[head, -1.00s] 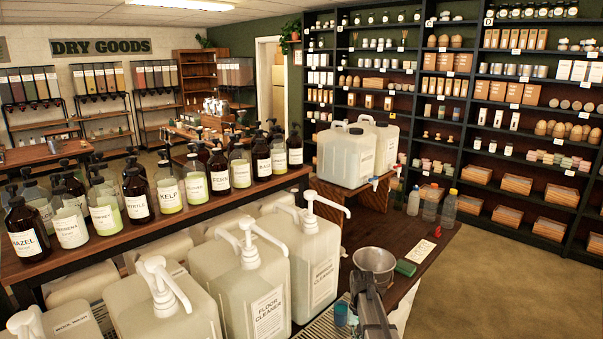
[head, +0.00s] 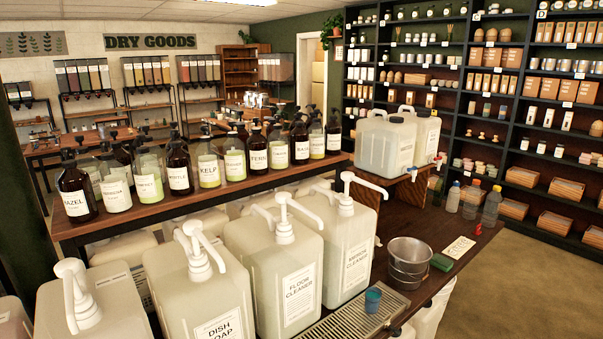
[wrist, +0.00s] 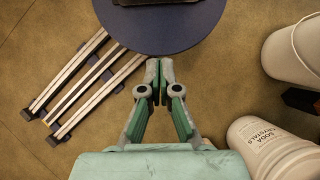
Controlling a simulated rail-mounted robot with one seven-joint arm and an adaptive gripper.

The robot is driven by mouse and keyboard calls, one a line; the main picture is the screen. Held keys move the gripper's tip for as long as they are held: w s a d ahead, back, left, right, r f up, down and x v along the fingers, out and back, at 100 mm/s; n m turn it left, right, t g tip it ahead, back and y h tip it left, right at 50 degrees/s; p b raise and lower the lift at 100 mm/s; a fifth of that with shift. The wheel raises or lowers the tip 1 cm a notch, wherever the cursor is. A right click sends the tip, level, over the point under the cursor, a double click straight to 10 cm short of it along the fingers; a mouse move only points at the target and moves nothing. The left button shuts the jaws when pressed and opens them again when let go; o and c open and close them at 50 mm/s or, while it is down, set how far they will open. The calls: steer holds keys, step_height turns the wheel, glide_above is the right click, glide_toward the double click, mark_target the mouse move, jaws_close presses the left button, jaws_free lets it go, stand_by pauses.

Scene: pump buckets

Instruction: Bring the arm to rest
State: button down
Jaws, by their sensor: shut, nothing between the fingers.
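My gripper (wrist: 159,82) shows in the wrist view with its two green fingers drawn together at the tips and nothing between them. It points over bare tan floor, close to the edge of a dark blue round disc (wrist: 160,38). The gripper and arm are out of sight in the head view.
In the wrist view, a white tub labelled soda crystals (wrist: 268,148) and another white tub (wrist: 303,50) stand at the right.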

steer(key=s, duration=0.4)
steer(key=shift+s+a+f, duration=0.15)
steer(key=shift+s+f, duration=0.1)
steer(key=shift+s, duration=0.05)
stand_by(1.1)
